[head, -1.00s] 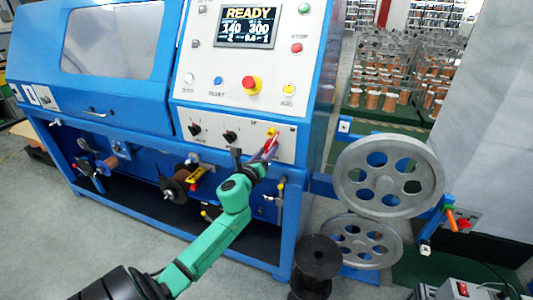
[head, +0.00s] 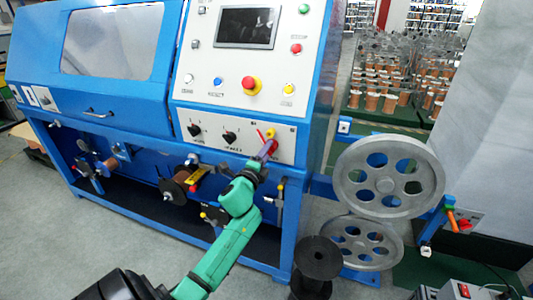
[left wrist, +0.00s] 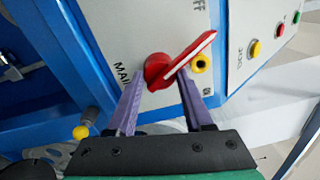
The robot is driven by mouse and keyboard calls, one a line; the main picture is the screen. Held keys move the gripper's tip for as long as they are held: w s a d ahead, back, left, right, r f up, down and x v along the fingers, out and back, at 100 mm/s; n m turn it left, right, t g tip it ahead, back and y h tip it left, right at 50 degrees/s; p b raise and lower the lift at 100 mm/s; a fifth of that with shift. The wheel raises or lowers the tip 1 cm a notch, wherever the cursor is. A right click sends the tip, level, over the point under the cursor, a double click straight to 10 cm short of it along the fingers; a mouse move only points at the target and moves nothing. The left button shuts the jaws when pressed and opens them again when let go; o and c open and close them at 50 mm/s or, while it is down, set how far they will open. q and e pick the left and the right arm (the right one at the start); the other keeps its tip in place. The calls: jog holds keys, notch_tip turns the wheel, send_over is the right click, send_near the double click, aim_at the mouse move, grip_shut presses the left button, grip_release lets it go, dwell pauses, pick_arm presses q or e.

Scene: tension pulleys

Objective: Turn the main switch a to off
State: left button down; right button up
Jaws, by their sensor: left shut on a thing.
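The main switch is a red rotary switch (head: 261,135) on the lower right of the blue machine's white panel. In the left wrist view the red switch (left wrist: 190,53) shows a round base and a long handle tilted up to the right. A yellow ring (left wrist: 201,64) sits by the handle. My left gripper (head: 268,151) is at the switch. Its two purple fingers (left wrist: 160,84) are on either side of the red part and shut on it. The exact contact is partly hidden. The machine's display (head: 246,27) is dark. My right gripper is not in view.
Two black knobs (head: 230,137) are left of the switch. A red and yellow emergency button (head: 251,85) is above it. Grey pulleys (head: 388,177) stand to the right, with a black spool (head: 318,260) near the machine's foot. Grey floor is open at left.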

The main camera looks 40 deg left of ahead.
pick_arm(q)
jog(key=shift+n, duration=2.3)
jog(key=c, duration=0.6)
grip_release()
jog(key=o, duration=0.3)
jog(key=shift+a, duration=0.15)
